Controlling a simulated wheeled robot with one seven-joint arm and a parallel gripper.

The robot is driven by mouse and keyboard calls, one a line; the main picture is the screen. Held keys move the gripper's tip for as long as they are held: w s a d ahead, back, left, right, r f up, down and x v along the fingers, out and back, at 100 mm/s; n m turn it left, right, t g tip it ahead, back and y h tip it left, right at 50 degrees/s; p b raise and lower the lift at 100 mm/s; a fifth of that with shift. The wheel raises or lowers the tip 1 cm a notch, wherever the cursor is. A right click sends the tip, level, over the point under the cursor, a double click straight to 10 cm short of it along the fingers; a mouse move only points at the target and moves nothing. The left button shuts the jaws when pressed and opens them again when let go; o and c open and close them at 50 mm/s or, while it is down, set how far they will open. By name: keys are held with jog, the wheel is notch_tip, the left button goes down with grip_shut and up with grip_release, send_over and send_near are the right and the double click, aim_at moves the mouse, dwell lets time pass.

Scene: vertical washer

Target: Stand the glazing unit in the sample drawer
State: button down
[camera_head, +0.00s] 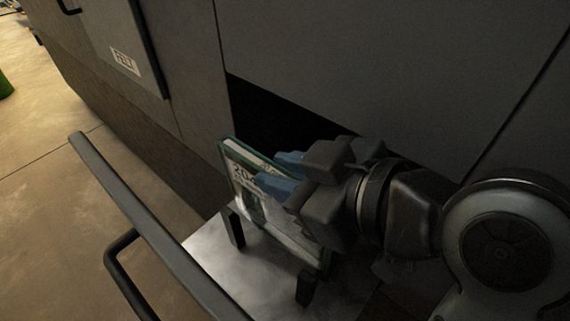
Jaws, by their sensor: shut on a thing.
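The glazing unit (241,191) is a flat pane with dark green edges and a label with digits on its face. It is close to upright, just above or on the floor of the open sample drawer (208,243); I cannot tell if its lower edge touches. My gripper (283,174), with blue fingertips, is shut on the glazing unit from the right. Short black posts, one at the left (232,228) and one at the front (306,287), stand up from the drawer floor beside the pane. My arm hides the right part of the drawer.
The drawer's front bar (150,220) with its black handle (122,262) runs along the left. The grey machine body (400,70) rises behind, with the dark drawer opening (265,115) in it. A panel labelled FELT (125,62) is at upper left. Open floor lies left.

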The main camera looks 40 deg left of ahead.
jog(key=shift+f+b, duration=2.25)
jog(key=shift+f, duration=1.25)
jog(key=c, duration=0.8)
grip_release()
jog(key=shift+f, duration=0.1)
jog(key=shift+c, duration=0.2)
jog(key=shift+f, duration=0.1)
jog(key=shift+r, duration=0.2)
